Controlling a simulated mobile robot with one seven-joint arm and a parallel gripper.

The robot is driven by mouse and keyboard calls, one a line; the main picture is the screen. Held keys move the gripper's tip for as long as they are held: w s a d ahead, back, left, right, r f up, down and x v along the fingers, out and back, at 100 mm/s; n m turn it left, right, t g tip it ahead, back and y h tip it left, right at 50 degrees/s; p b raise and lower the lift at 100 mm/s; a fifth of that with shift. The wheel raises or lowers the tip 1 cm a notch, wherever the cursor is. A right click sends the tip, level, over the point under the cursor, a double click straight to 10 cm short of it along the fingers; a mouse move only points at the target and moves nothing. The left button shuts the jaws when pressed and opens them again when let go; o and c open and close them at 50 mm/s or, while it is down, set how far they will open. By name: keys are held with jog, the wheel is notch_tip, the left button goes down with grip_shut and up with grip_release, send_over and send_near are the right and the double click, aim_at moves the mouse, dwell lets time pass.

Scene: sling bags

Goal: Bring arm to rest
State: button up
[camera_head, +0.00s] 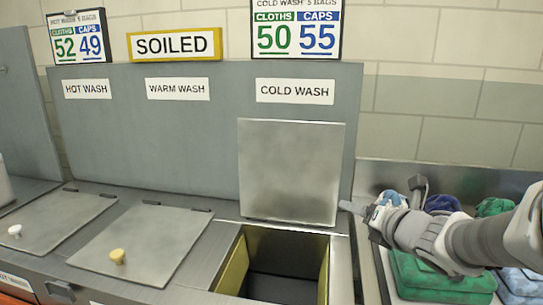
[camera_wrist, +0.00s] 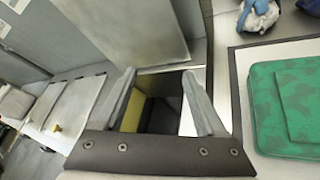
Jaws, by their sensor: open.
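My gripper (camera_head: 358,212) is in front of the cold wash bin's right edge in the head view, with my arm reaching in from the right. In the wrist view my gripper (camera_wrist: 160,82) shows two fingers spread apart with nothing between them. Beyond them is the open cold wash bin (camera_wrist: 131,114), which also shows in the head view (camera_head: 236,268). Its grey lid (camera_head: 290,170) stands raised against the back panel. The bin's inside looks empty as far as I can see.
Two shut lids, one with a white knob (camera_head: 15,231) and one with a yellow knob (camera_head: 117,256), lie left of the bin. A green bag (camera_wrist: 262,110) and several blue and green bags lie on the right counter, partly hidden by my arm in the head view.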

jog(key=s+d+r+m+g+h, duration=0.1)
jog(key=s+d+m+h, duration=0.2)
jog(key=m, duration=0.6)
jog(key=s+d+r+m+g+h, duration=0.1)
jog(key=s+m+h, duration=0.2)
jog(key=s+m, duration=0.35)
jog(key=s+a+f+m+g+y, duration=0.1)
jog(key=s+a+f+m+g, duration=0.2)
jog(key=s+m, duration=0.5)
jog(key=s+a+f+m+g+y, duration=0.1)
jog(key=s+a+m+g+y, duration=0.15)
jog(key=s+a+m, duration=0.55)
notch_tip(320, 180, up, 12)
jog(key=w+d+p, duration=0.1)
jog(key=d+p, duration=0.1)
jog(key=p, duration=1)
jog(key=shift+w+d+h+p, duration=0.15)
jog(key=shift+d+h+p, duration=0.15)
jog(key=shift+d+h, duration=0.1)
jog(key=shift+m, duration=0.25)
